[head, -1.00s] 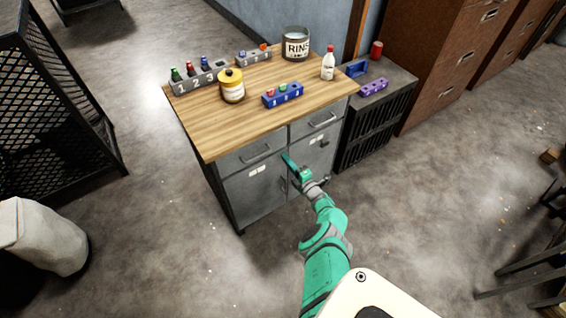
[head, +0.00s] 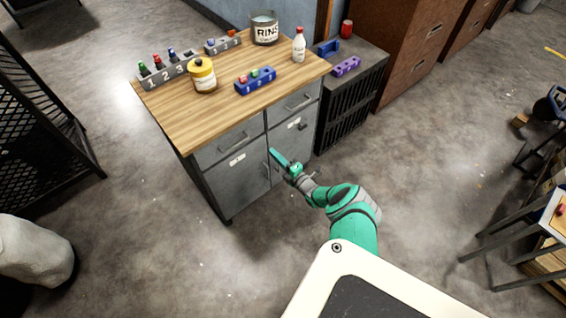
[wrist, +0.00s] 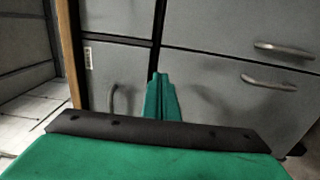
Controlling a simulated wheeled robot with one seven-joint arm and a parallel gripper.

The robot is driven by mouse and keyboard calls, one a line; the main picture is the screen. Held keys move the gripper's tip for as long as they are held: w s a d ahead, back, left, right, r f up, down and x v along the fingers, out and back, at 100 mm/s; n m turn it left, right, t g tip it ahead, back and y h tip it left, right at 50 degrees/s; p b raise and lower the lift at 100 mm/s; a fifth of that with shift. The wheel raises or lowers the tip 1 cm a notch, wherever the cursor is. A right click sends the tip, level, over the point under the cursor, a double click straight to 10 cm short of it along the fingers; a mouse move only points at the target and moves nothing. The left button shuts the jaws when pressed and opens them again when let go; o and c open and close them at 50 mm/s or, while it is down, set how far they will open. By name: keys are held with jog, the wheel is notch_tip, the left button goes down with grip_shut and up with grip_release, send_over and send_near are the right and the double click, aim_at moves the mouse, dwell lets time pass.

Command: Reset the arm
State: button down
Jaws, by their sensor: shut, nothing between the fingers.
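My green arm reaches forward from my base in the head view. My gripper (head: 274,154) is in front of the grey cabinet (head: 238,190), at the height of its doors and below the wooden top. In the wrist view my gripper (wrist: 158,78) shows as green fingers held together, shut and empty, with the cabinet's grey fronts and handles behind. I cannot tell how far the fingertips are from the cabinet doors.
On the wooden top (head: 190,120) stand a grey numbered rack (head: 165,76), a yellow jar (head: 202,76), a blue rack (head: 256,83), a white bottle (head: 299,47) and a rinse tin (head: 264,30). A black crate-like stand (head: 347,108) adjoins the cabinet. Open floor lies around.

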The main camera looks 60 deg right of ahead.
jog(key=v, duration=0.4)
jog(key=shift+s+a, duration=0.2)
jog(key=shift+s, duration=0.1)
